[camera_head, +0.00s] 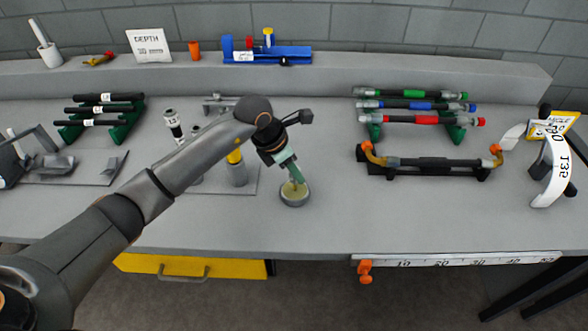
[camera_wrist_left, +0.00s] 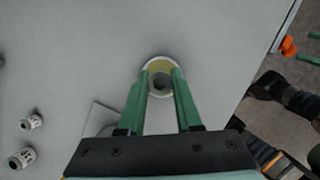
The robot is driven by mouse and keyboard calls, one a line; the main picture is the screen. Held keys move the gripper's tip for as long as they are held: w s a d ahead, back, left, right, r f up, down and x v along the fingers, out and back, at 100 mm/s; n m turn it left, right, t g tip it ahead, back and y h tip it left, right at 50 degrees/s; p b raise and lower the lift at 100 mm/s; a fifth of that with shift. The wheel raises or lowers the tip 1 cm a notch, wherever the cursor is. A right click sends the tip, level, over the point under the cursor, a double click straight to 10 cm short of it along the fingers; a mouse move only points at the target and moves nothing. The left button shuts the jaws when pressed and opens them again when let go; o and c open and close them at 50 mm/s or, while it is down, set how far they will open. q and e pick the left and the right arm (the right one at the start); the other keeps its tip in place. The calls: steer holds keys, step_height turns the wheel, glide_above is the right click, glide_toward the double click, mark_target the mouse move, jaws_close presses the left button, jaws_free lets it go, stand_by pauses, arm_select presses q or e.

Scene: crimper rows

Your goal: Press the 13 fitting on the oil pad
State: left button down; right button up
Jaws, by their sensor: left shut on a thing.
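The oil pad (camera_head: 282,198) is a small round tin with a yellowish face on the bench. It also shows in the left wrist view (camera_wrist_left: 151,64). My left gripper (camera_head: 291,179), with green fingers, points down over it. In the left wrist view the gripper (camera_wrist_left: 161,84) is shut on a small dark-mouthed fitting (camera_wrist_left: 160,81) at the pad. The fitting's label is hidden, and I cannot tell whether it touches the pad. Another fitting, whose label looks like 13 (camera_head: 173,122), stands left of my arm.
A grey plate (camera_head: 248,187) with a yellow-banded cylinder (camera_head: 236,172) lies left of the pad. Hose racks (camera_head: 375,131) and a black holder (camera_head: 432,167) stand to the right. Bare bench surrounds the pad's right side. The front edge (camera_head: 300,253) is close.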

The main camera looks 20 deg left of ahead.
stand_by(0.3)
arm_select(q)
steer(key=shift+r+p, duration=2.35)
steer(key=shift+r, duration=1.15)
